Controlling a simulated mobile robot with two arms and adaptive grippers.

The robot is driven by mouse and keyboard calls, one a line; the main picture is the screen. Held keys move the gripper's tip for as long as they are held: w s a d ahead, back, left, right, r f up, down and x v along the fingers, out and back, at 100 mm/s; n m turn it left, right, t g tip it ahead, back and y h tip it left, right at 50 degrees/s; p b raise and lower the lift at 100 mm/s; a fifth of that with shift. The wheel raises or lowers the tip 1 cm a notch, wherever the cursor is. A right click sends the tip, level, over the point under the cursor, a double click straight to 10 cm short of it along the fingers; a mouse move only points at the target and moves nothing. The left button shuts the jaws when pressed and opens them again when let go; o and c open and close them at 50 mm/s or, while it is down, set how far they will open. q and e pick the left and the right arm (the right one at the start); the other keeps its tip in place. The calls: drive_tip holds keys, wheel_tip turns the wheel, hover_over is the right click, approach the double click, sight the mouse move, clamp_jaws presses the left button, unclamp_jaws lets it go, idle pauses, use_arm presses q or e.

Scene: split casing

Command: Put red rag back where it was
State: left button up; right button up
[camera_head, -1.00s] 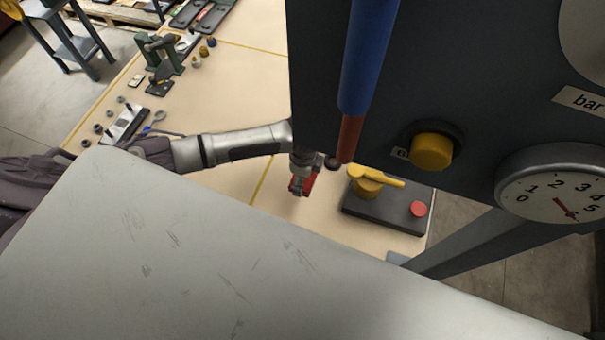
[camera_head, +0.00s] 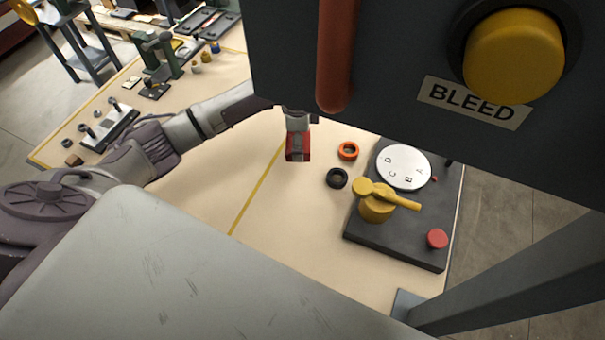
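My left arm comes in from the left, and its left gripper (camera_head: 298,140) hangs over the beige bench top, partly hidden by the dark panel above. A small red piece, which looks like the red rag (camera_head: 298,153), sits at its fingertips. The gripper appears shut on it, and a grey strip shows in the middle of the red. It seems held above the bench, left of the orange ring. My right gripper is not in view.
An orange ring (camera_head: 348,151) and a black ring (camera_head: 337,178) lie on the bench (camera_head: 270,235). Right of them is a dark box (camera_head: 400,241) with a yellow lever (camera_head: 376,206). A dark panel (camera_head: 385,60) with a BLEED knob overhangs the bench. Tools lie at the far left.

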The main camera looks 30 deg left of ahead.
sight(298, 170)
use_arm(q)
wheel_tip(298, 170, down, 10)
drive_tip(key=shift+r+p, duration=0.25)
drive_tip(key=shift+p, duration=0.4)
drive_tip(key=shift+f, duration=0.1)
drive_tip(key=o, duration=0.9)
drive_tip(key=shift+c, duration=0.2)
wheel_tip(298, 170, up, 12)
drive_tip(key=shift+r+b, duration=0.15)
drive_tip(key=shift+b, duration=0.35)
